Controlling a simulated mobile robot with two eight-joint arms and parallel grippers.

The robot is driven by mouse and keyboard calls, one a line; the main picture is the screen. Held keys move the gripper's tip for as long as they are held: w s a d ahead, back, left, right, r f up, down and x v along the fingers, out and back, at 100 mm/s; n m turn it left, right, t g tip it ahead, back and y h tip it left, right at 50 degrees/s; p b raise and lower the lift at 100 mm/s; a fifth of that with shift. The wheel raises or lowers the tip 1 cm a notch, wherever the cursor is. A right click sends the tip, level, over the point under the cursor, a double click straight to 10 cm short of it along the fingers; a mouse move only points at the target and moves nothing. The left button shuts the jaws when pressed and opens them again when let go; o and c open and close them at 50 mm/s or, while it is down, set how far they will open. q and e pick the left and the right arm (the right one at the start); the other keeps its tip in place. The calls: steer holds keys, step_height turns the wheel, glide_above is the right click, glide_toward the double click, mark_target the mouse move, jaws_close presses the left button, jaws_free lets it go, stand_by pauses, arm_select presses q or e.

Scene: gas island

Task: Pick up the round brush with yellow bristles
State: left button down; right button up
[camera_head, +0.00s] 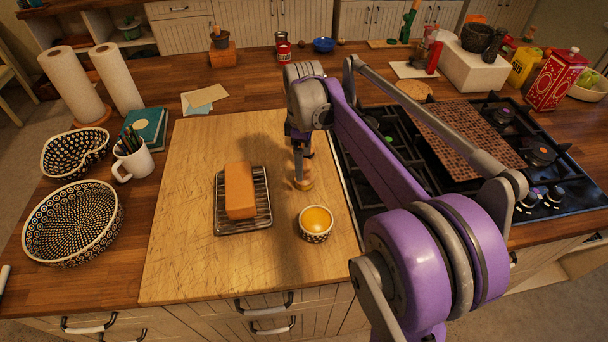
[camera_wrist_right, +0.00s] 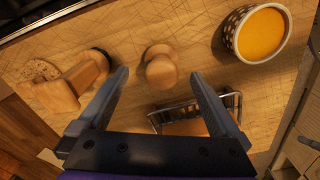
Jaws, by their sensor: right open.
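A small round wooden piece with a knob (camera_wrist_right: 160,66) stands on the board between and beyond my right fingertips in the wrist view; it looks like the round brush, but its bristles cannot be made out there. In the head view its yellowish lower part (camera_head: 304,185) shows just under the right gripper (camera_head: 301,158). My right gripper (camera_wrist_right: 160,76) is open, points down and is empty, with a finger on either side of the knob in the picture. My left gripper is not in view.
A patterned bowl with yellow contents (camera_head: 316,222) stands close by. An orange block (camera_head: 239,190) lies on a wire rack (camera_head: 243,229). Another wooden item (camera_wrist_right: 78,84) stands left in the wrist view. The stove (camera_head: 372,183) borders the cutting board (camera_head: 185,255), whose front is clear.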

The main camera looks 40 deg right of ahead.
steer(key=f, duration=0.4)
steer(key=shift+s+f, duration=0.2)
steer(key=shift+f, duration=0.2)
steer(key=c, duration=1.5)
steer(key=shift+o, duration=0.2)
step_height(320, 180, up, 10)
steer(key=shift+r, duration=0.1)
